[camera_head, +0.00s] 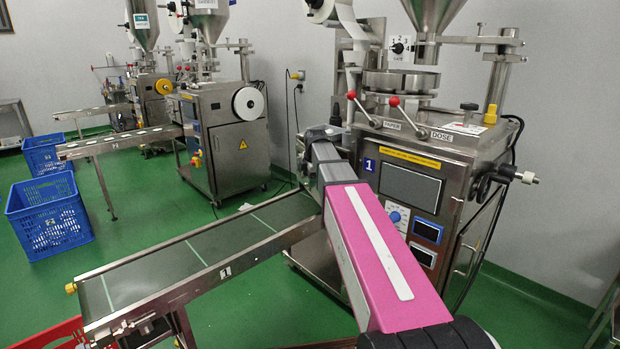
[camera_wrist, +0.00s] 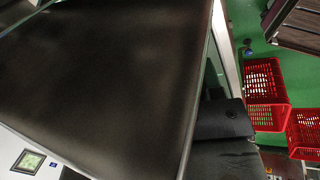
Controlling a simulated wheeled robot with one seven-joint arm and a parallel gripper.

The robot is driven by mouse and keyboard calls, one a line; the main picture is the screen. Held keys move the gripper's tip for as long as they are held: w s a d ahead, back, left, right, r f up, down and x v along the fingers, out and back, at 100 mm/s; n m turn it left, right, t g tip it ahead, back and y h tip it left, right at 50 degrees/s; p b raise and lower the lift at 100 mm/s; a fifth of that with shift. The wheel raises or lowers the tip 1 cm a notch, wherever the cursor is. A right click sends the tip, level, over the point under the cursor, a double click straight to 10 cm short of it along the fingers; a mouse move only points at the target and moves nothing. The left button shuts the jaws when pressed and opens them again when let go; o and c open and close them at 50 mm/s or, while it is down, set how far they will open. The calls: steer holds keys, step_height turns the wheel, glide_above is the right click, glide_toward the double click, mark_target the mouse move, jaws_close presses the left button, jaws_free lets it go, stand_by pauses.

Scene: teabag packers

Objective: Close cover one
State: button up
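Machine one (camera_head: 412,185), a steel teabag packer with a blue "1" label, stands at the right in the head view. My pink and grey arm reaches across its front left side. My gripper (camera_head: 322,133) is at the machine's left side, above the inner end of conveyor one (camera_head: 215,248); its fingers cannot be made out. In the wrist view a large dark panel (camera_wrist: 110,75) with a pale edge fills the left and middle, very close to the camera. It may be cover one, but I cannot tell whether it is open or touched. Black parts beside it may be my gripper.
Two more packers (camera_head: 228,135) stand at the back left, with blue crates (camera_head: 48,215) on the green floor. Red crates (camera_wrist: 264,82) show at the right in the wrist view. Two red-knobbed levers (camera_head: 372,112) stick out from machine one above my arm.

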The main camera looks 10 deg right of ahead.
steer(key=v, duration=1)
steer(key=shift+r, duration=0.35)
steer(key=shift+s, duration=0.1)
steer(key=shift+a+f, duration=0.1)
steer(key=shift+f, duration=0.05)
steer(key=c, duration=0.8)
steer(key=a+f+h, duration=0.1)
steer(key=a+f+g+h, duration=0.1)
steer(key=f+h, duration=0.1)
steer(key=a+f+h, duration=0.1)
steer(key=shift+w+a+f, duration=0.35)
steer(key=shift+w+f, duration=0.05)
jaws_close()
steer(key=a+f+h, duration=0.2)
steer(key=a+h, duration=0.9)
steer(key=a, duration=0.2)
steer(key=r+x, duration=0.1)
steer(key=x, duration=1.2)
steer(key=shift+d, duration=0.55)
